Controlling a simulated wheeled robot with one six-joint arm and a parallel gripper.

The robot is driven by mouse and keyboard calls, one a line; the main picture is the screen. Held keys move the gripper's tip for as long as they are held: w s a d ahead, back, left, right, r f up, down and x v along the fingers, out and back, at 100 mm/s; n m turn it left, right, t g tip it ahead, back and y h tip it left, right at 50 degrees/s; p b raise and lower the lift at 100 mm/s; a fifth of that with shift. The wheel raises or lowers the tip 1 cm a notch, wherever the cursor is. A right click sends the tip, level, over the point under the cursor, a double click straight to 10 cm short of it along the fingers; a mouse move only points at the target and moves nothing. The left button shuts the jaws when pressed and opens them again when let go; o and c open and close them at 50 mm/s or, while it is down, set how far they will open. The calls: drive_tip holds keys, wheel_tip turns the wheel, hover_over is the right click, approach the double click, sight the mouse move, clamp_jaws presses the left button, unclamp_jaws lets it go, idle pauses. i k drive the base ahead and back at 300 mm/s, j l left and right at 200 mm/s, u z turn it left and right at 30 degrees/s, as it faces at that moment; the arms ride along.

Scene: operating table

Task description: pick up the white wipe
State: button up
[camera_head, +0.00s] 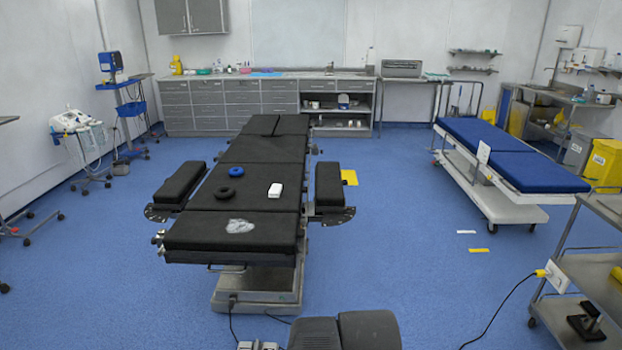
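A crumpled, pale whitish piece (239,226), which looks like the white wipe, lies on the near end section of the black operating table (190,240). It lies flat and nothing covers it. My gripper is not recognisable in this view, and nothing touches the wipe.
A blue-topped stretcher (510,155) stands right. Blue floor is open around the table.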

sight(275, 192)
drive_tip(key=i+l+u, duration=0.2)
drive_tip(key=i+u, duration=0.2)
drive_tip(key=i, duration=0.3)
drive_tip(key=i+l+u, duration=0.35)
drive_tip(key=i, duration=0.3)
drive_tip(key=i+l+u, duration=0.4)
drive_tip(key=i+l, duration=0.2)
